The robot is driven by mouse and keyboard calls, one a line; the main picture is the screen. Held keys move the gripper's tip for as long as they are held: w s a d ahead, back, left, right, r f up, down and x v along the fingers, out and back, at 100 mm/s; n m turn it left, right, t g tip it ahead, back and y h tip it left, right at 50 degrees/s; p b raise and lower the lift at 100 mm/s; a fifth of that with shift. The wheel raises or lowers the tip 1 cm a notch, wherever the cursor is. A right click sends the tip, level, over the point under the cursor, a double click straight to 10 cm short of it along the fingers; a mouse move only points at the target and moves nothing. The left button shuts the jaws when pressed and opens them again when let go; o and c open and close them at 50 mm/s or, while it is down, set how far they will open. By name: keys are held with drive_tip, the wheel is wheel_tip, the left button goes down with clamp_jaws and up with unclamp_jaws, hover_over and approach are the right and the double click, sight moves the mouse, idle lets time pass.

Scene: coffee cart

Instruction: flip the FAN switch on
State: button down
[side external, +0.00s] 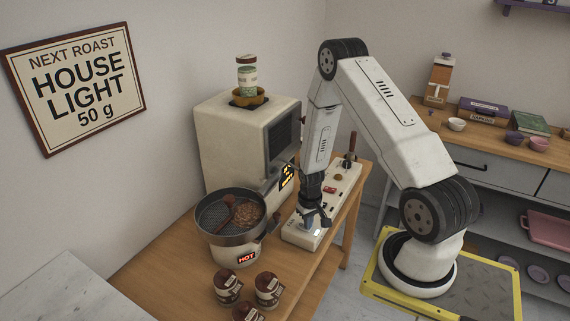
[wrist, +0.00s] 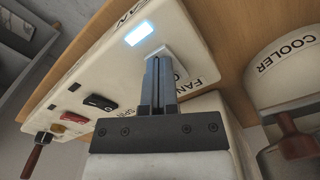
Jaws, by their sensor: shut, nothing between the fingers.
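The cream switch panel (side external: 343,186) lies along the right side of the wooden cart, and it also fills the left of the wrist view (wrist: 60,80). The FAN lettering (wrist: 199,84) is partly covered by my fingers. A pale switch (wrist: 158,52) sits at my fingertips; its tilt is hard to tell. A rectangular lamp (wrist: 139,33) beside it glows bluish white. My gripper (wrist: 157,62) is shut and empty, its tips at or very near the pale switch; contact is unclear. In the side view my gripper (side external: 316,222) is low over the panel's near end.
A black switch (wrist: 100,103), a red switch (wrist: 72,115) and a dark-handled lever (side external: 350,146) are farther along the panel. The cooler (side external: 236,225), with beans and a HOT sign, stands left of my gripper. The roaster (side external: 225,135) is behind. Brown canisters (side external: 267,289) stand in front.

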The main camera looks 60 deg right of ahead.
drive_tip(key=shift+r, duration=3.5)
drive_tip(key=s+a+r+n+t, duration=0.1)
drive_tip(key=a+r+n, duration=0.2)
drive_tip(key=a+r, duration=0.5)
drive_tip(key=s+a+r+n+t, duration=0.1)
drive_tip(key=a+r+n, duration=0.2)
drive_tip(key=a+r, duration=0.5)
drive_tip(key=a, duration=0.5)
drive_tip(key=shift+t, duration=0.3)
